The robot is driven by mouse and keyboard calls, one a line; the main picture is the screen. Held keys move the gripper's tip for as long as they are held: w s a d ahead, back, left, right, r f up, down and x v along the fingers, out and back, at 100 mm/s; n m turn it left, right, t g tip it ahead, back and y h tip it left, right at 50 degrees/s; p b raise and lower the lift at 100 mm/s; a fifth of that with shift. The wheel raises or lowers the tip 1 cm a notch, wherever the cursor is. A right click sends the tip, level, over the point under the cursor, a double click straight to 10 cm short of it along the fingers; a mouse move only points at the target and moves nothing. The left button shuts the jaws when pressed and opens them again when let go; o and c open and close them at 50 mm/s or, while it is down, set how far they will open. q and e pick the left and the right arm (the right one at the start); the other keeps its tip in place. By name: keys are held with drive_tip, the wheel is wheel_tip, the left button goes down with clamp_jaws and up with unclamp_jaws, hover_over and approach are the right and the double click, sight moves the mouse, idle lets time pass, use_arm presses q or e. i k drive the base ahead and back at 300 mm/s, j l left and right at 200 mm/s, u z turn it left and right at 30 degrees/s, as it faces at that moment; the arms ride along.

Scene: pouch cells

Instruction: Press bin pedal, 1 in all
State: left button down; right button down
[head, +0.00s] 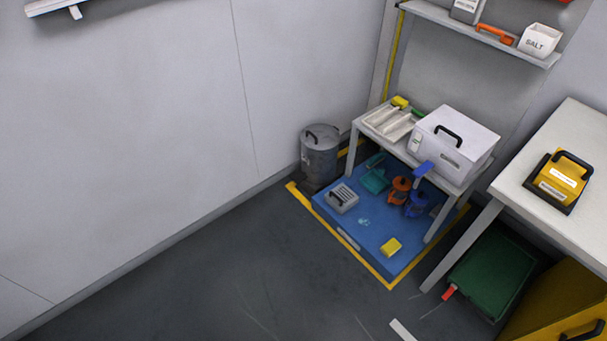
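A grey cylindrical metal bin (320,158) with a domed lid and a dark handle stands on the floor against the wall, near the corner. Its lid looks shut. A dark part shows at the bin's foot, but it is too small to tell whether it is the pedal. Neither of my grippers shows in the head view.
Right of the bin, a grey table (455,185) bears a white box (455,143). Under it, a blue mat (375,236) with yellow edging holds several small items. A white bench (562,150) stands at right. The floor (230,270) in front is mostly clear.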

sight(298, 176)
drive_tip(key=i+u, duration=0.15)
drive_tip(key=i, duration=0.3)
drive_tip(key=i+l+u, duration=0.15)
drive_tip(key=i, duration=0.3)
drive_tip(key=i+l+u, duration=0.15)
drive_tip(key=i, duration=0.3)
drive_tip(key=i+l+u, duration=0.15)
drive_tip(key=i, duration=0.3)
drive_tip(key=l, duration=0.1)
